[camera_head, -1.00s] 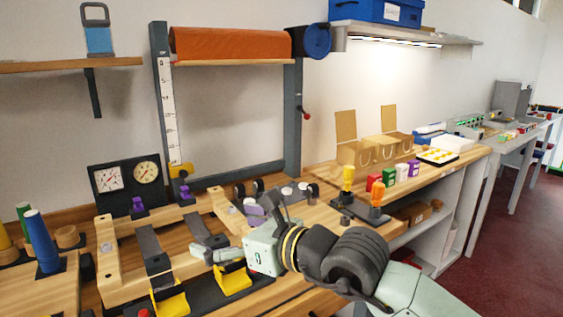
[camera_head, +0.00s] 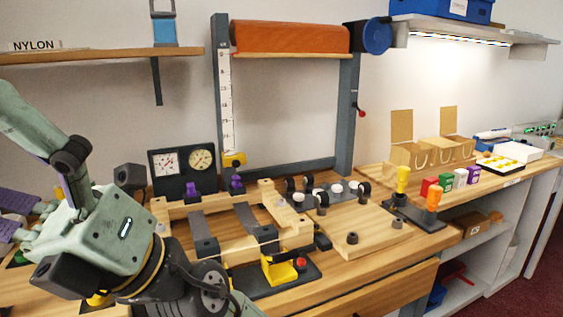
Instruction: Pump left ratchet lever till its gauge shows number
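Two dark levers stand in the wooden frame on the counter: the left lever (camera_head: 202,235) and the right lever (camera_head: 256,225). Purple pieces sit behind them, one at the left (camera_head: 193,189) and one at the right (camera_head: 236,184). A black panel behind holds two round gauges, a white left gauge (camera_head: 165,162) and a cream right gauge (camera_head: 201,159); their readings are too small to tell.
A yellow part (camera_head: 280,270) with a red button (camera_head: 301,264) is at the frame's front right. My arm hides the counter's front left. A wooden board (camera_head: 365,230) lies right of the frame. Orange and yellow handles (camera_head: 432,199) stand farther right.

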